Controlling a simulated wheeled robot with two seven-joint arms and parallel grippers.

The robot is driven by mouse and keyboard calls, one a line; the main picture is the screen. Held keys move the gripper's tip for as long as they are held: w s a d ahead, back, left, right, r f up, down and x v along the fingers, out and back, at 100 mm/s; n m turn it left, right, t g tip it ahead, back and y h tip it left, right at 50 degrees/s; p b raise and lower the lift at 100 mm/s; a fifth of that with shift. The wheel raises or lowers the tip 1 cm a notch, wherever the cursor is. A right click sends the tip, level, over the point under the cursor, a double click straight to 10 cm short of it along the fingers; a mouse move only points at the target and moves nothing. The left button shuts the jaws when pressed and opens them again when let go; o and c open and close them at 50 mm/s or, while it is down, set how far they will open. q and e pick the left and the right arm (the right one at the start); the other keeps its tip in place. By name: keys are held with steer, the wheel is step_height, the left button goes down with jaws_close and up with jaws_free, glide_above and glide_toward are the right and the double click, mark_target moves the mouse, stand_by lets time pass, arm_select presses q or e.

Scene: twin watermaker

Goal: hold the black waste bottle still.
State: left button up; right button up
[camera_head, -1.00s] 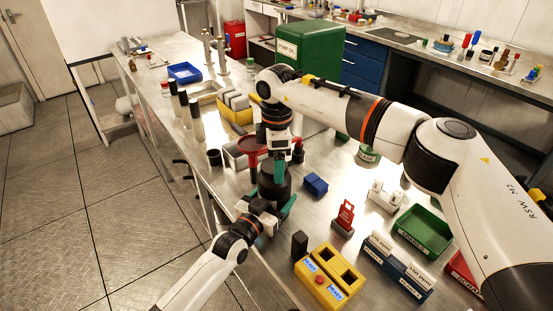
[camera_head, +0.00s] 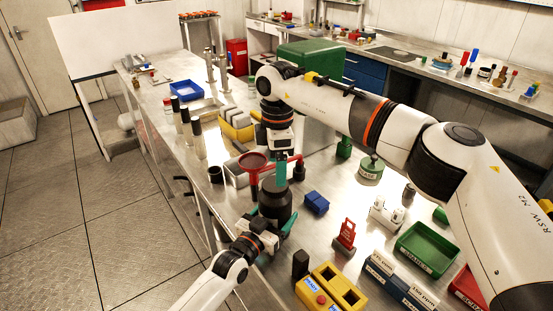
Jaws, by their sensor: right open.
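The black waste bottle (camera_head: 274,203) stands upright on the metal bench in the middle of the head view. My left gripper (camera_head: 268,226) reaches it from the front, with its green fingers on either side of the lower body, and appears shut on it. My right gripper (camera_head: 281,172) points down just above the bottle's top. Its green fingers are open; one finger hides part of the other and the bottle's neck.
A red funnel (camera_head: 253,160) on a stand is close behind and left of the bottle. A blue block (camera_head: 316,203) and a red tag stand (camera_head: 345,236) are to the right. A black block (camera_head: 300,263) and yellow holder (camera_head: 333,290) are in front.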

steer(key=n, duration=0.3)
steer(key=shift+a+r, duration=0.1)
steer(key=shift+r, duration=0.1)
steer(key=n, duration=0.4)
steer(key=shift+r+n, duration=0.25)
steer(key=shift+n, duration=0.05)
steer(key=n, duration=0.7)
steer(key=shift+a+r, duration=0.1)
steer(key=shift+r, duration=0.3)
steer(key=n, duration=0.6)
steer(key=shift+r+n, duration=0.4)
steer(key=n, duration=0.6)
steer(key=shift+r, duration=0.3)
steer(key=shift+f, duration=0.1)
glide_above(275, 209)
steer(key=w, duration=0.4)
steer(key=shift+w+f, duration=0.1)
steer(key=shift+f, duration=3.8)
steer(key=shift+c, duration=0.5)
